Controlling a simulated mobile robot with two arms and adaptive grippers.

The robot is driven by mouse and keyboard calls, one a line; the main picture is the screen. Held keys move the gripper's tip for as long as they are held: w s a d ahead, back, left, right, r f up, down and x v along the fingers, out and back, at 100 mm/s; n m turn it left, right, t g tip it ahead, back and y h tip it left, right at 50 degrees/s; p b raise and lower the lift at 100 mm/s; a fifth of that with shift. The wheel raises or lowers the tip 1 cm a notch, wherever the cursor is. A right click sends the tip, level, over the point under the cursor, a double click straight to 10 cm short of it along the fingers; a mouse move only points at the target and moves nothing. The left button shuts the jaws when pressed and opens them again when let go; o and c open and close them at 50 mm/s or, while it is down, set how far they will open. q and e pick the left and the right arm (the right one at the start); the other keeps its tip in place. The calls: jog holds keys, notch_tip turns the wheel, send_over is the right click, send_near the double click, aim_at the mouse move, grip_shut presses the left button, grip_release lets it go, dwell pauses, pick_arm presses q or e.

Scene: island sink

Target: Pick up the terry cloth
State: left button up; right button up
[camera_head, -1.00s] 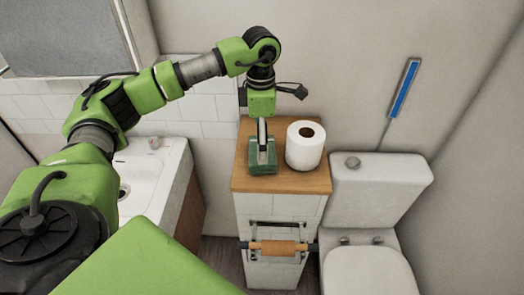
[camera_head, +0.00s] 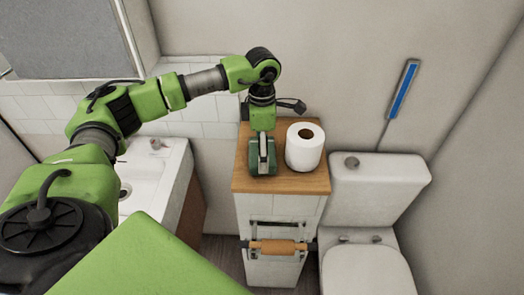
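The terry cloth appears to be the small dark green thing (camera_head: 254,168) on the wooden cabinet top, left of the toilet roll. My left gripper (camera_head: 263,153) reaches down over it from above, with a finger in front of its middle. The finger seems at or very close to the cloth; I cannot tell whether it touches. Only one narrow side of the gripper shows, so its opening is hidden. My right gripper is not in view.
A white toilet roll (camera_head: 304,152) stands upright close to the right of the cloth. A toilet (camera_head: 375,185) is right of the cabinet (camera_head: 310,184), a sink (camera_head: 150,168) left of it. The wall is close behind. The front of the wooden top is clear.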

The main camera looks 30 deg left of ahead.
pick_arm(q)
jog(key=shift+r+b, duration=0.4)
jog(key=shift+r, duration=0.05)
jog(key=s+r+b, duration=0.1)
jog(key=r, duration=0.1)
jog(key=s+d+r+b, duration=0.1)
jog(key=r, duration=0.1)
jog(key=s+d+r+b, duration=0.1)
jog(key=r, duration=0.1)
jog(key=shift+s+d+r, duration=0.1)
jog(key=shift+d+r, duration=0.05)
jog(key=shift+r, duration=0.2)
jog(key=s+d+r+b, duration=0.1)
jog(key=s+d+r, duration=0.4)
jog(key=s, duration=0.3)
jog(key=shift+s+d+r, duration=0.2)
jog(key=shift+d, duration=0.1)
jog(key=o, duration=0.4)
jog(key=shift+c, duration=1.4)
jog(key=shift+f, duration=0.1)
